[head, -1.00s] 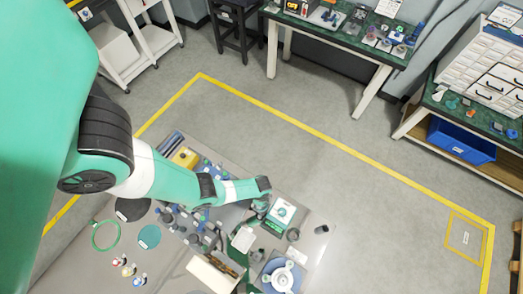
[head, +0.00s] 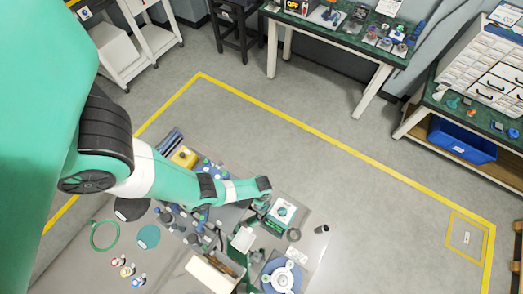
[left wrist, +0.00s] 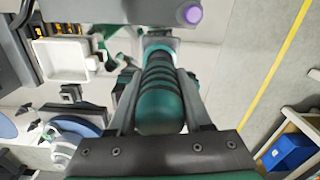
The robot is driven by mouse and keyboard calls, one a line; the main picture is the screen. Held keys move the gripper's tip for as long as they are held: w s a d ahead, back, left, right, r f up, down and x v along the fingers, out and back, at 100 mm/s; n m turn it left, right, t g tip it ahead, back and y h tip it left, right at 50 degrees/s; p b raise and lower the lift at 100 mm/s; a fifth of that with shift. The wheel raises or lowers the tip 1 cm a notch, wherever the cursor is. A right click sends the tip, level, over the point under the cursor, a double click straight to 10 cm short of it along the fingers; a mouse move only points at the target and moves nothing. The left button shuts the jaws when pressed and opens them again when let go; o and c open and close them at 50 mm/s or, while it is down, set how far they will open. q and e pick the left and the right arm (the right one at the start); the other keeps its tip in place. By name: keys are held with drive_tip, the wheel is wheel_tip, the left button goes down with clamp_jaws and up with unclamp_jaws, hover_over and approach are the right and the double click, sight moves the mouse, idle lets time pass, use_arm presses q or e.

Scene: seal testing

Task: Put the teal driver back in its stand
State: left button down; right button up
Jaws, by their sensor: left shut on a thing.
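The teal driver (left wrist: 160,105) has a ribbed handle with black bands and fills the middle of the left wrist view. My left gripper (left wrist: 158,92) is shut on it, with one finger along each side of the handle. The driver's far end is hard to make out against the parts behind it. In the head view my left gripper (head: 264,208) is over the right part of the crowded table, and the driver is too small or hidden there. I cannot pick out the driver's stand for certain. My right gripper is not in view.
A white scale-like device (head: 281,212) stands close to my left gripper. A round white fixture on a blue disc (head: 282,277) is at the table's front right. Small bottles (head: 128,271) stand at left. A white square tray (left wrist: 66,62) shows in the wrist view.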

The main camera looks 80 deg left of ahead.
use_arm(q)
drive_tip(key=shift+c, duration=1.3)
unclamp_jaws()
wheel_tip(320, 180, up, 9)
drive_tip(key=p, duration=0.9)
drive_tip(key=shift+r, duration=0.1)
